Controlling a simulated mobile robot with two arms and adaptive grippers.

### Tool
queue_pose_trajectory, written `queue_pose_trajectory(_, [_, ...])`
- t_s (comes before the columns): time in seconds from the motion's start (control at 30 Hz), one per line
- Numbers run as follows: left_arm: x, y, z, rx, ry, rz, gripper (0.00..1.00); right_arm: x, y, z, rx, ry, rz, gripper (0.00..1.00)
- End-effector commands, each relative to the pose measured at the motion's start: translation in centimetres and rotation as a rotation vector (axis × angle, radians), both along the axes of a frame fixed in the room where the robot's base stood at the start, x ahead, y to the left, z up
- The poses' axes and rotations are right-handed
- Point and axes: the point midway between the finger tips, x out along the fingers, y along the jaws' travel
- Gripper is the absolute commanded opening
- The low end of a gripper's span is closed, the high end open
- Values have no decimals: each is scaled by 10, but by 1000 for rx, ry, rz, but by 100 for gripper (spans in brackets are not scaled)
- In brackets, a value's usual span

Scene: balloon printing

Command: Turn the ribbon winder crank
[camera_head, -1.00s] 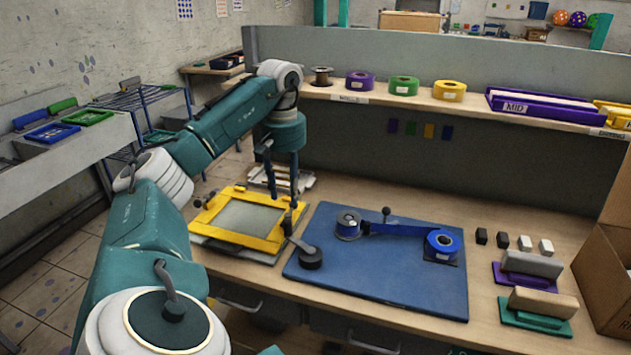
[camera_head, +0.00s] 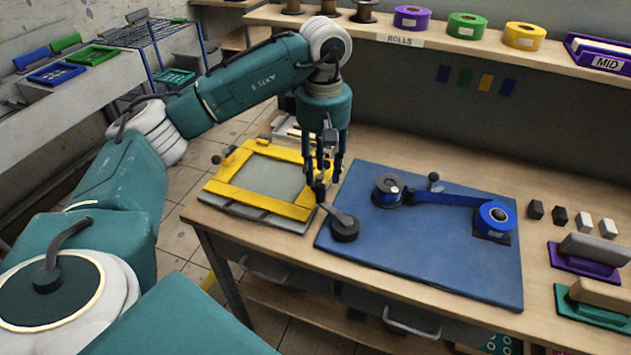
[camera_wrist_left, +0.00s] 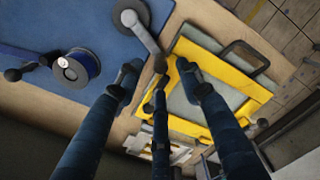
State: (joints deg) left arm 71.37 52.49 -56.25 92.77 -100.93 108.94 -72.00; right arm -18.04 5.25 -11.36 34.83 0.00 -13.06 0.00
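The ribbon winder sits on a blue board (camera_head: 400,247). Its dark crank (camera_head: 344,225) is at the board's left edge, with the arm pointing back-left; it also shows in the left wrist view (camera_wrist_left: 145,35). A ribbon spool (camera_head: 387,190) joins by blue ribbon (camera_head: 440,197) to a blue roll (camera_head: 495,218). My left gripper (camera_head: 321,186) points down at the crank's free end. In the left wrist view its fingers (camera_wrist_left: 158,82) are spread, with the crank knob (camera_wrist_left: 160,64) between the tips; contact cannot be told. My right gripper is not in view.
A yellow-framed screen (camera_head: 262,205) lies just left of the crank. Small blocks (camera_head: 560,216) and purple (camera_head: 575,262) and green (camera_head: 590,308) pads are at the right. A shelf (camera_head: 440,42) with ribbon rolls runs behind. Bare table lies behind the blue board.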

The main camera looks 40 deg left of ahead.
Motion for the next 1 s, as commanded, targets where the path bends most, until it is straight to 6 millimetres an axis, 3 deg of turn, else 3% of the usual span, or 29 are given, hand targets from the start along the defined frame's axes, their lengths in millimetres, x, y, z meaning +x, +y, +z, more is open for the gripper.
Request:
queue_pose_trajectory(0.17, [-2, 1, -33, 1, 5, -1, 37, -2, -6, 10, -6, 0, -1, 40])
queue_pose_trajectory(0.33, [-1, 1, -55, 0, 3, 0, 37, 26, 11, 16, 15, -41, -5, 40])
queue_pose_trajectory(0.5, [-1, 1, -63, 1, 2, 0, 37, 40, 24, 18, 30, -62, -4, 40])
queue_pose_trajectory(0.73, [0, 1, -64, 0, 1, 0, 37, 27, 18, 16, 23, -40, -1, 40])
queue_pose_trajectory(0.93, [0, 1, -64, 0, 1, 0, 0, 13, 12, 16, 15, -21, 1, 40])
queue_pose_trajectory(1.0, [0, 1, -64, 0, 0, 0, 0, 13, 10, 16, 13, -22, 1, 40])
